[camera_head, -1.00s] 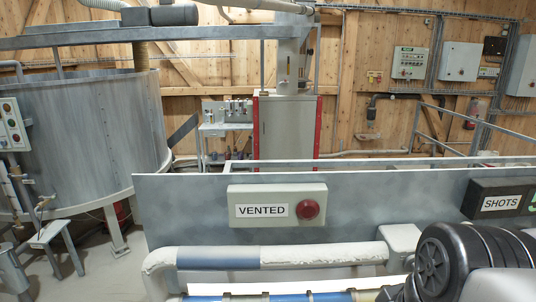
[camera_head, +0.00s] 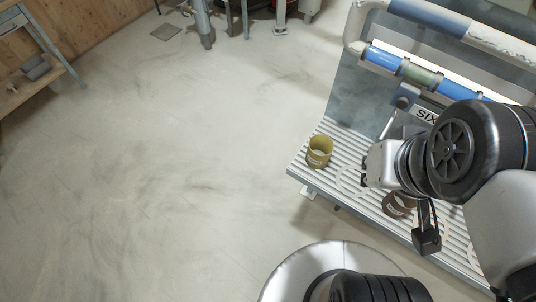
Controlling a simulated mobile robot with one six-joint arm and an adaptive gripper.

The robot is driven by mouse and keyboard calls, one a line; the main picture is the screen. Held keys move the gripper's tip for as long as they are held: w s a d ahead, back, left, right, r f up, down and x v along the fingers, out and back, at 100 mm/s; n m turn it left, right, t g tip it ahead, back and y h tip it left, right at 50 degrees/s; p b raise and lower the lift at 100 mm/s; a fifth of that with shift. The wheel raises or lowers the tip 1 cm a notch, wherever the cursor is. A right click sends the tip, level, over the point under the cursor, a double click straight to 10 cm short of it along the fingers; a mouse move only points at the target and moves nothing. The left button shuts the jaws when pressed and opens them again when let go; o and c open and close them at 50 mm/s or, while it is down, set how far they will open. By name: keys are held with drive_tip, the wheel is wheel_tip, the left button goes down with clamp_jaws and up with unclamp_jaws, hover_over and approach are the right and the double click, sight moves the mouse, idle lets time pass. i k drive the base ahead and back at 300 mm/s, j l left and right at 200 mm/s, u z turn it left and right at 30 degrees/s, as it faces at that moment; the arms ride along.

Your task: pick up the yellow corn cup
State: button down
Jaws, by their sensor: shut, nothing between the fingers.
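The yellow corn cup (camera_head: 319,153) stands upright near the left end of a ribbed metal shelf (camera_head: 313,178). It is open at the top and has a small dark label on its side, too small to read. My gripper (camera_head: 364,169) is to the right of the cup, apart from it, with its fingers pointing left. It is shut and empty. My arm covers part of the shelf on the right.
A brown cup (camera_head: 397,206) stands on the shelf below my gripper, partly hidden by my arm. A pale ring mark (camera_head: 346,184) lies between the cups. A panel with blue-banded pipes (camera_head: 382,58) and a "SIX" sign (camera_head: 426,114) rises behind.

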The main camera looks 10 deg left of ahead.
sight(320, 146)
drive_tip(key=i+j+z, duration=0.1)
drive_tip(key=j+z, duration=0.35)
drive_tip(key=j, duration=0.2)
drive_tip(key=j+z, duration=0.5)
drive_tip(key=j, duration=0.15)
